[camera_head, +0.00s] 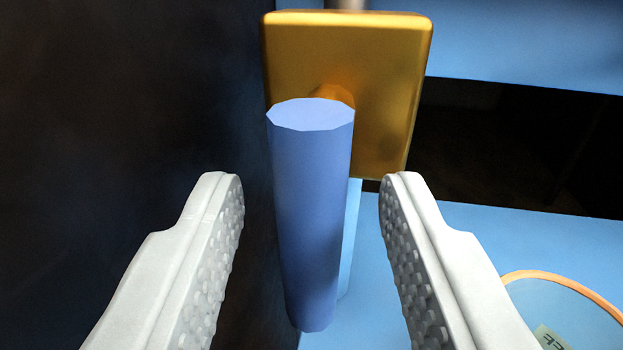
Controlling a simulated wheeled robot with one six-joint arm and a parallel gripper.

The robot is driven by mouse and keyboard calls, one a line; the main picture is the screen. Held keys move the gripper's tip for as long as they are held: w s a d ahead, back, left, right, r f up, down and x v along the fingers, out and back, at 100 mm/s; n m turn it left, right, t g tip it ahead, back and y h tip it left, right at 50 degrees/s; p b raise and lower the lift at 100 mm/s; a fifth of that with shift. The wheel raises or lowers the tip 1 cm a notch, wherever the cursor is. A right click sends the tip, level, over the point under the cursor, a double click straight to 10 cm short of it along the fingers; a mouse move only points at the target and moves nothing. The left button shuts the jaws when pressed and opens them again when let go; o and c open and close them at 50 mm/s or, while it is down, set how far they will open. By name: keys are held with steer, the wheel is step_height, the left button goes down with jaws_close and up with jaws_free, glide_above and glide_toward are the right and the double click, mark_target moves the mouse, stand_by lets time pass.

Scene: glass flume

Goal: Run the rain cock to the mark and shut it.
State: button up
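The rain cock shows as a square brass body (345,60) at the top middle, with a blue cylindrical handle (315,215) in front of it. The handle hangs down, nearly upright in the picture. My gripper (311,180) is open, one pale studded finger on each side of the handle. Gaps show between the handle and both fingers. A pale blue strip (351,230) runs down behind the handle from below the brass body; I cannot tell whether it is water. A round vessel or disc with an orange rim (545,274) is cut off at the lower right. I cannot make out a mark.
A dark wall or panel (120,110) fills the left side, close to the handle and left finger. A blue surface (460,230) lies below at right, with a dark band (500,145) above it. A small pale label (550,338) shows inside the orange rim.

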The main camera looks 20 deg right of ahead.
jaws_close()
steer(key=shift+n, duration=0.4)
steer(key=n, duration=0.2)
steer(key=shift+s+d+r+n+g, duration=0.1)
steer(key=shift+d+r+n+g, duration=0.05)
steer(key=shift+d+n+g, duration=0.15)
steer(key=shift+s+d+r+n+g, duration=0.1)
steer(key=shift+n+g, duration=0.15)
steer(key=shift+n, duration=0.6)
steer(key=shift+s+d+r+n+g, duration=0.1)
steer(key=shift+n+g, duration=0.15)
steer(key=shift+n, duration=0.6)
